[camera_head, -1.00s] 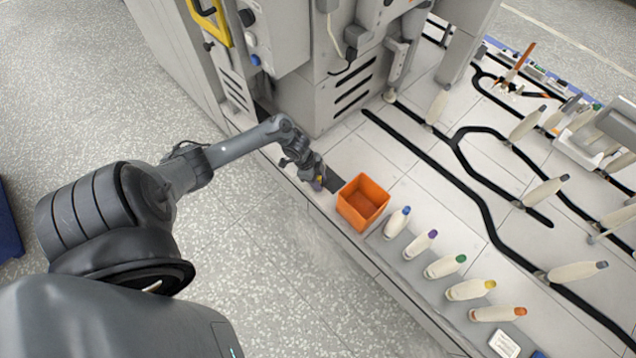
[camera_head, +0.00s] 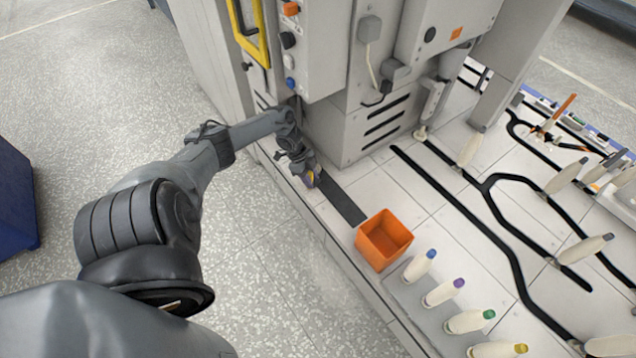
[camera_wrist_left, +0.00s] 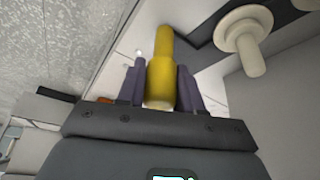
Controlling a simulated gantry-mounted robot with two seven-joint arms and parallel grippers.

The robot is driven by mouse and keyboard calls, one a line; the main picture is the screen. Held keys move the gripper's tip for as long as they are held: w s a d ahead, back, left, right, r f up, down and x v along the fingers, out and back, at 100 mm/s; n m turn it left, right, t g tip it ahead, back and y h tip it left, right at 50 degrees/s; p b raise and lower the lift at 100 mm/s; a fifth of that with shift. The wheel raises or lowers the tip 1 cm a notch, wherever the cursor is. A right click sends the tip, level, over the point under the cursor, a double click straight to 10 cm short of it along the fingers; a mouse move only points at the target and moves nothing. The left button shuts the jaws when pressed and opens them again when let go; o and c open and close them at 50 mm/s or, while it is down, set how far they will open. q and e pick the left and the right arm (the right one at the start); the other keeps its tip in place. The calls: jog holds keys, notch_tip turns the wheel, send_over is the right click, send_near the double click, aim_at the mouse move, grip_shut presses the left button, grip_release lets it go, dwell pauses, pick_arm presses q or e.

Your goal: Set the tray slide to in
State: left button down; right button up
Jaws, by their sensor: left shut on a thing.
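My left gripper (camera_head: 309,178) is low beside the base of the grey machine, at the upper end of a dark strip (camera_head: 343,203) on the deck. In the left wrist view its purple fingers (camera_wrist_left: 161,88) are shut on a yellow handle (camera_wrist_left: 163,45). Only a little yellow shows at the fingertips in the head view. I take this handle to be part of the tray slide; the fingers hide how it joins the deck. My right gripper is not in view.
An orange bin (camera_head: 370,250) stands at the strip's lower end, with several colour-tipped bobbins (camera_head: 443,292) beyond it. The machine (camera_head: 350,120) rises close to the gripper. Open speckled floor (camera_head: 245,250) lies left of the deck edge.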

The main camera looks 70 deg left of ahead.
pick_arm(q)
jog(key=c, duration=0.8)
grip_release()
jog(key=shift+r, duration=0.1)
jog(key=p+v, duration=0.7)
jog(key=v, duration=0.3)
jog(key=shift+a+r, duration=0.2)
jog(key=shift+r, duration=0.05)
jog(key=shift+s, duration=0.1)
